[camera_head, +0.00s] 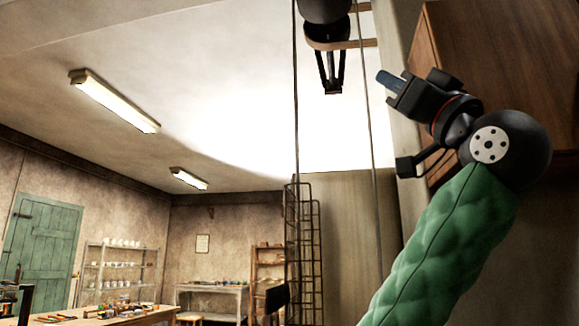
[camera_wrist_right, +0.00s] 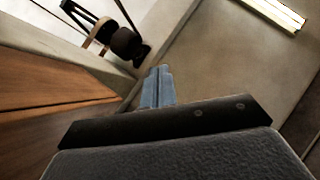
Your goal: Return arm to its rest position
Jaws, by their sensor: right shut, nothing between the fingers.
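My right arm, in a green padded sleeve, rises from the bottom right in the head view. My right gripper (camera_head: 384,76) is shut and empty, raised high with its blue-grey fingers pointing up and left. In the right wrist view the two fingers (camera_wrist_right: 158,72) lie together with nothing between them. The gripper is in front of or beside a wooden cabinet (camera_head: 500,50); the gap between them cannot be judged. My left gripper does not show. No handwheel can be made out.
A dark round fitting (camera_head: 325,8) with a wooden bracket hangs at the top, beside thin vertical lines. A wire rack (camera_head: 303,250) stands below. A workbench (camera_head: 150,316), shelves (camera_head: 120,268) and a green door (camera_head: 42,250) are far left. Space left of the gripper looks open.

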